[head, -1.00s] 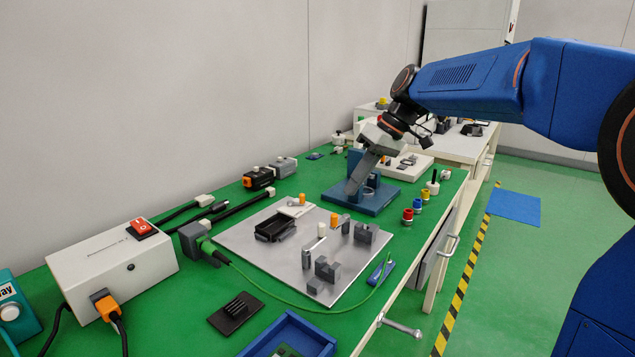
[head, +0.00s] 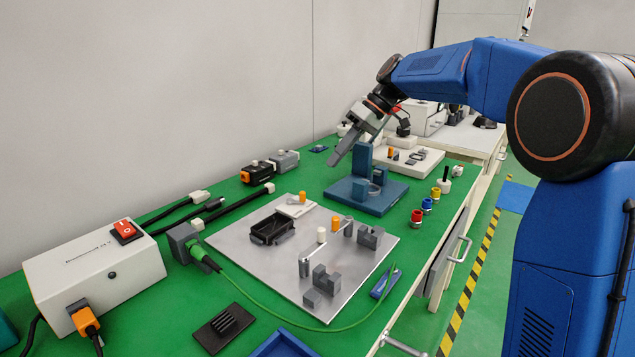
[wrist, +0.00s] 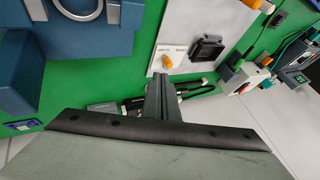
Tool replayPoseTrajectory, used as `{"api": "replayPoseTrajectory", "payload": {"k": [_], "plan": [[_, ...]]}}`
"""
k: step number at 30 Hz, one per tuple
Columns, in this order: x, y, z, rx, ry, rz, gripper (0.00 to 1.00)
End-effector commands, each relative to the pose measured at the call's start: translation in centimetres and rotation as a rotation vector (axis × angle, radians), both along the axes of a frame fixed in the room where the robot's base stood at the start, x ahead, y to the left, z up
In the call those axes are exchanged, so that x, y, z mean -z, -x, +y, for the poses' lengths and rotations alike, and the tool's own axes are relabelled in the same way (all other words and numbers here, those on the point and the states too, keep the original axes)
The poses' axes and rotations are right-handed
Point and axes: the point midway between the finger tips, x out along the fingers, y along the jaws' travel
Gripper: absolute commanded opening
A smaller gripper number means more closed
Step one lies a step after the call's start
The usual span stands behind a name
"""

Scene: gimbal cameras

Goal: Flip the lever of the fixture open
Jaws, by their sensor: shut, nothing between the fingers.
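My gripper (head: 336,160) is shut and empty, in the air to the left of the blue block fixture (head: 362,196). Its closed fingers also show in the wrist view (wrist: 161,92). A small white labelled plate (head: 294,210) with an orange-knobbed lever (head: 303,198) sits at the back of the grey board. In the wrist view this orange knob (wrist: 167,62) is just beyond the fingertips, apart from them; the label text is too small to read. The blue fixture carries a silver ring (wrist: 98,12). I cannot tell which one is the task's fixture.
Black connectors (head: 258,172) lie near the wall. Red, blue and yellow parts (head: 417,217) stand along the right edge.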

Motion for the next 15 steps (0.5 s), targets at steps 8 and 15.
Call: {"api": "replayPoseTrajectory", "payload": {"k": [8,15], "plan": [[2.2,0.4,1.6,-0.001,0.001,0.003,0.00],[5.4,0.7,4.0,-0.002,0.001,0.003,0.00]]}}
